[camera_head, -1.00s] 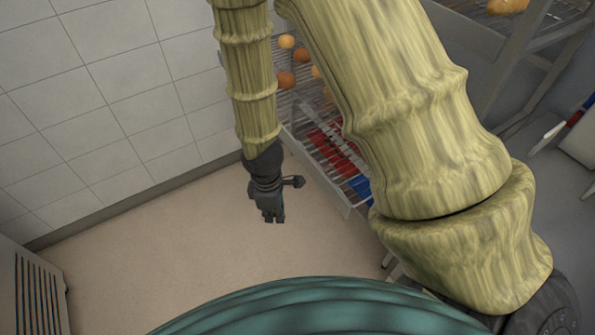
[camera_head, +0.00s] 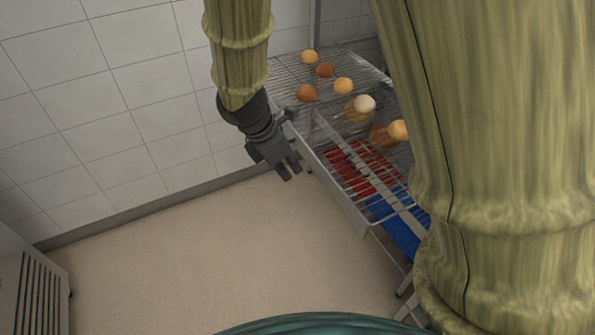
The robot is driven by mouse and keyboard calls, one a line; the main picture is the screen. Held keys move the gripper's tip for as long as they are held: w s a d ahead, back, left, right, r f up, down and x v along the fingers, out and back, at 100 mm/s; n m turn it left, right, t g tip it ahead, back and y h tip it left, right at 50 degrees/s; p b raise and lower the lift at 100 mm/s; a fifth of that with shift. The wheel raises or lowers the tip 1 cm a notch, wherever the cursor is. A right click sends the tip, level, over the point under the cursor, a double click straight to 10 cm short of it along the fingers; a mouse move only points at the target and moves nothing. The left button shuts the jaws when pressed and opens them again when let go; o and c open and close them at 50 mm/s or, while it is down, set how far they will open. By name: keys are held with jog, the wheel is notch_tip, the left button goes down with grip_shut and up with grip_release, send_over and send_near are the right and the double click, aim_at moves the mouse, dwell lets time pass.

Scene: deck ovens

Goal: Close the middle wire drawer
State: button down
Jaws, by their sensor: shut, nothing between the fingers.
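A wire rack unit stands right of centre. A wire drawer (camera_head: 338,200) with a pale metal front bar sits below its top wire shelf (camera_head: 290,72). It appears to stick out toward the open floor, but my arm hides its right end, and I cannot tell for sure which level is the middle one. My gripper (camera_head: 290,174) is shut and empty. It points downward just left of the drawer's front bar, near its far left end. I cannot tell whether it touches the bar.
Several round brown, yellow and pale items (camera_head: 343,86) lie on the top shelf. Red (camera_head: 352,166) and blue (camera_head: 398,228) things show through the wires below. A tiled wall (camera_head: 110,110) is behind. The floor (camera_head: 220,255) is clear. A slatted cabinet (camera_head: 35,295) stands at lower left.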

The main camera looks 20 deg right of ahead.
jog(key=d+f, duration=0.7)
jog(key=f, duration=0.1)
jog(key=shift+p, duration=0.3)
jog(key=shift+w+d, duration=0.1)
jog(key=shift+d, duration=0.05)
